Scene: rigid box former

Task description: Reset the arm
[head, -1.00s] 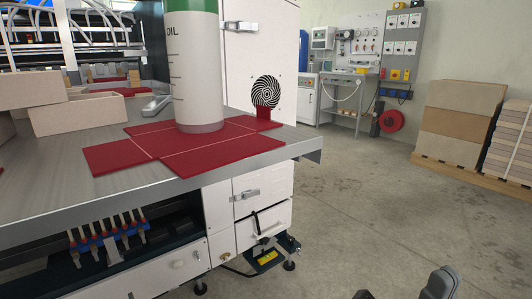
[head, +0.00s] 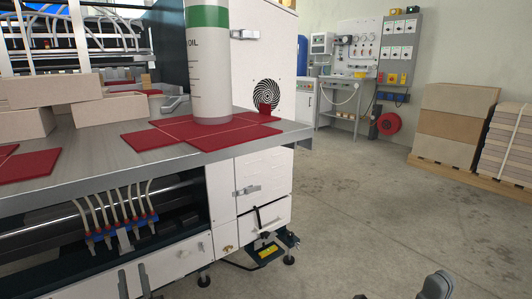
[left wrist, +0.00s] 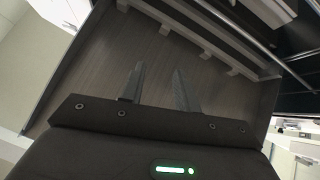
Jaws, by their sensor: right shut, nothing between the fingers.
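My left gripper (head: 132,284) shows at the bottom edge of the head view, left of centre. Its two pale fingertips point up, apart, in front of the machine's lower white panels. In the left wrist view, its two fingers (left wrist: 158,68) are spread with nothing between them, against a brownish-grey surface. Part of my right gripper (head: 437,285) shows as a dark shape at the bottom right edge, over the floor. It is shut and empty; most of it is cut off.
A metal table (head: 92,172) carries a red cross-shaped blank (head: 165,136), a white bottle (head: 208,75) with a green band, and beige boxes (head: 25,124). Another red piece (head: 32,166) lies at left. The floor (head: 370,200) at right is open, with stacked board (head: 450,122) beyond.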

